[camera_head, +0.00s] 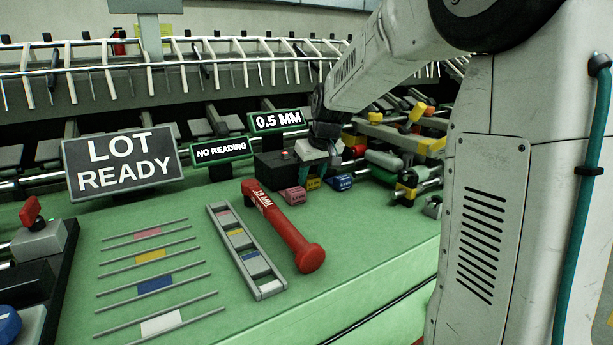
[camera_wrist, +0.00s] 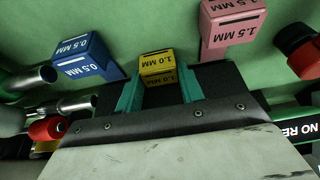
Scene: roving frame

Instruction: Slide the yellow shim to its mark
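The yellow shim (camera_wrist: 157,66), labelled 1.0 MM, lies between the teal fingers of my gripper (camera_wrist: 160,88) in the wrist view. The fingers stand apart, one on each side; I cannot tell whether they touch it. In the head view my gripper (camera_head: 320,155) is low over the bench, and the yellow shim (camera_head: 313,184) shows just below it. Yellow marks show on the narrow grey tray (camera_head: 216,222) and on the striped bench lines, where one yellow patch (camera_head: 151,256) lies left of the tray.
The pink 1.5 MM shim (camera_head: 294,195) and blue 0.5 MM shim (camera_head: 341,182) flank the yellow one. A red hammer-like tool (camera_head: 284,228) lies between tray and shims. Signs read LOT READY (camera_head: 122,161), NO READING (camera_head: 221,149) and 0.5 MM (camera_head: 277,121). The front green bench is clear.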

